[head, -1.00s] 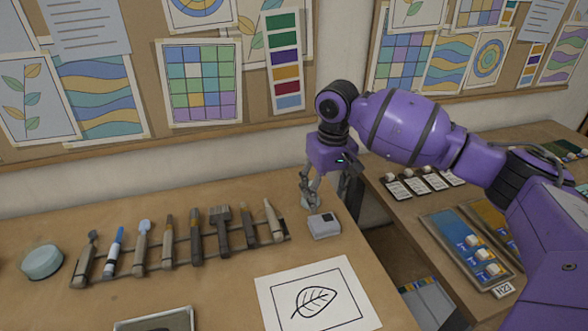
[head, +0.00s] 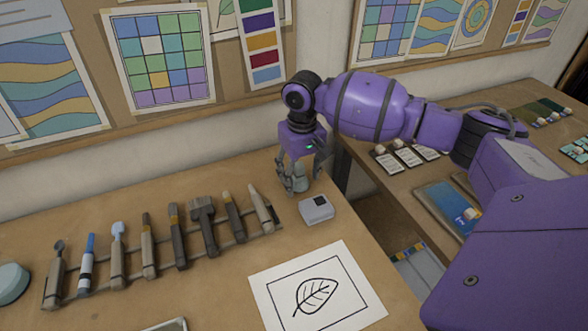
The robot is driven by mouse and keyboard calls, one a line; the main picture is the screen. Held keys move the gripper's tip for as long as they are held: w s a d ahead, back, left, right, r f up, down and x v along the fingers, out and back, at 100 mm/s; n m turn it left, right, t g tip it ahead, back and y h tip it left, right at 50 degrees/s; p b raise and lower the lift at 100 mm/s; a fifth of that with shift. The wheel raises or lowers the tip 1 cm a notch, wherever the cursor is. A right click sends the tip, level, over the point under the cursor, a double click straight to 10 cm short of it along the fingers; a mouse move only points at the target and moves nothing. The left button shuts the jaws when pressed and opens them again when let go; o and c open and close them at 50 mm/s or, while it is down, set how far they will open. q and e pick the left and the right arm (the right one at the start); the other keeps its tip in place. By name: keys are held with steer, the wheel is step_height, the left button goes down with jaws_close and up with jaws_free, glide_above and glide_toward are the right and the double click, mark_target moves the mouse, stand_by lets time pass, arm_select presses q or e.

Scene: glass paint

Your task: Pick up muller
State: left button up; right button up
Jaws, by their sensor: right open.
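A pale, glassy piece that looks like the muller (head: 299,178) stands at the back right of the wooden table, close to its edge. My right gripper (head: 300,184) points down over it, open, with its fingers on either side. The fingers hide much of the piece, and I cannot tell whether they touch it. My left gripper is not in view.
A small grey box (head: 316,210) sits just in front of my right gripper. A leaf drawing (head: 262,287) lies nearer. A second table (head: 400,190) stands right, across a gap.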

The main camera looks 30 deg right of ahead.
mark_target(301, 164)
steer(key=shift+f, duration=0.1)
steer(key=c, duration=1.3)
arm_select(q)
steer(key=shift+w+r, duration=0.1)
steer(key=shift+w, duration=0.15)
arm_select(e)
steer(key=shift+w+r, duration=0.1)
steer(key=shift+r, duration=0.55)
step_height(301, 164, up, 2)
steer(key=shift+r, duration=0.25)
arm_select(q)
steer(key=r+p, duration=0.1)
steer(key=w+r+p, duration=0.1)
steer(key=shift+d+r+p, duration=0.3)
arm_select(e)
steer(key=s+a+r, duration=0.4)
steer(key=s+r, duration=0.5)
steer(key=s, duration=0.4)
steer(key=shift+s+a+r, duration=0.15)
steer(key=shift+s, duration=0.1)
